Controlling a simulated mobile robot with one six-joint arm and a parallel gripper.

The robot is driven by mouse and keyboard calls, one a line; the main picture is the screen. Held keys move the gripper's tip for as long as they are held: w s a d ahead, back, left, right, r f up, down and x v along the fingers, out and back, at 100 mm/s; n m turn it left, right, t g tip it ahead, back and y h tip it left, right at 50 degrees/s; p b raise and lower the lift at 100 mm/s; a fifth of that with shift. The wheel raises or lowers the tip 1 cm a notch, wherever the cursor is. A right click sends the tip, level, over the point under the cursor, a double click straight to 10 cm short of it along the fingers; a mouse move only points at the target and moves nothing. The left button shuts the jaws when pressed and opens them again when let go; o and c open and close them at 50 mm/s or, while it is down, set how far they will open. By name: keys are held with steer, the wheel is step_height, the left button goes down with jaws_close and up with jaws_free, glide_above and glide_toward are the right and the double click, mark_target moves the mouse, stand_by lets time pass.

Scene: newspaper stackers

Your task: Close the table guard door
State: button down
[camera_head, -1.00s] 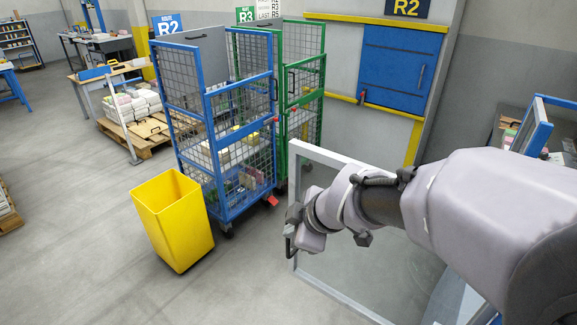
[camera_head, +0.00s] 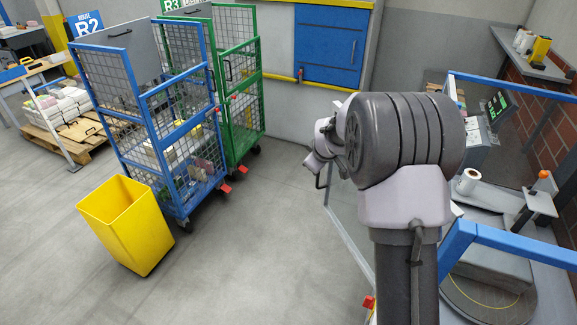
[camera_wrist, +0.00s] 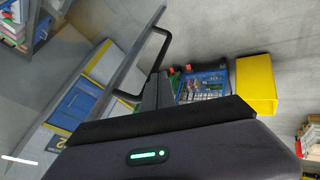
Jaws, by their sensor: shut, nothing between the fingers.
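The table guard door is a clear panel in a grey frame (camera_head: 346,236), standing open and largely hidden behind my arm in the head view. Its grey frame bar (camera_wrist: 128,68) crosses the wrist view diagonally, with a black bar handle (camera_wrist: 157,42) on it. My gripper (camera_head: 316,162) is at the door's outer edge, by the handle. In the wrist view my gripper's fingers (camera_wrist: 158,90) are shut and empty, close beside the handle; I cannot tell whether they touch it. The blue guard frame (camera_head: 510,90) surrounds the table with a round turntable (camera_head: 488,305) at right.
A yellow bin (camera_head: 128,222), a blue cage trolley (camera_head: 165,150) and a green cage trolley (camera_head: 238,85) stand at left. A blue wall hatch (camera_head: 330,45) is behind. The floor between the trolleys and the door is clear.

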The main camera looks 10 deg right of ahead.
steer(key=s+d+m+g+h, duration=0.1)
steer(key=d+m, duration=0.3)
steer(key=d, duration=1.2)
steer(key=s+d+m+g+h, duration=0.2)
steer(key=d+m+h, duration=0.2)
steer(key=d, duration=1.2)
steer(key=shift+s+m+b, duration=0.35)
steer(key=shift+s+m, duration=0.05)
steer(key=shift+m, duration=0.3)
steer(key=shift+s, duration=0.1)
